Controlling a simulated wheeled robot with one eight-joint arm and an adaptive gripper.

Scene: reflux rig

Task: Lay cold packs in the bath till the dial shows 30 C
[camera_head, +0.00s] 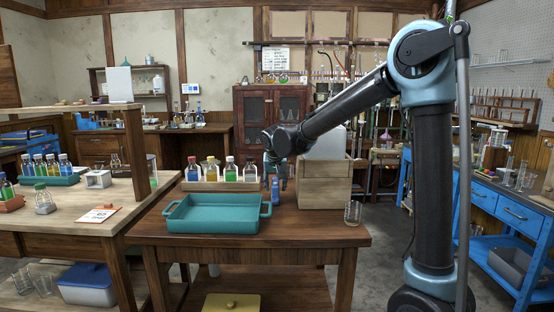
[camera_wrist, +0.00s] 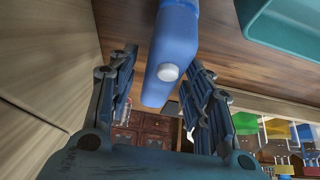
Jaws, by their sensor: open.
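A blue pack with a round white cap (camera_wrist: 170,60) is between the spread fingers of my gripper (camera_wrist: 165,95) in the wrist view. The fingers do not visibly press on it. In the head view the blue pack (camera_head: 274,192) stands on the wooden table, just below my gripper (camera_head: 276,178). The gripper is open. A teal tray with handles (camera_head: 215,226) is left of the pack, and its edge also shows in the wrist view (camera_wrist: 290,40). I cannot make out a bath dial or its reading.
A wooden crate (camera_head: 318,195) holding a pale block stands close right of the gripper. A rack of colored bottles (camera_head: 215,186) stands behind the tray. A glass beaker (camera_head: 353,212) is near the table's right edge. Bare tabletop lies in front of the crate.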

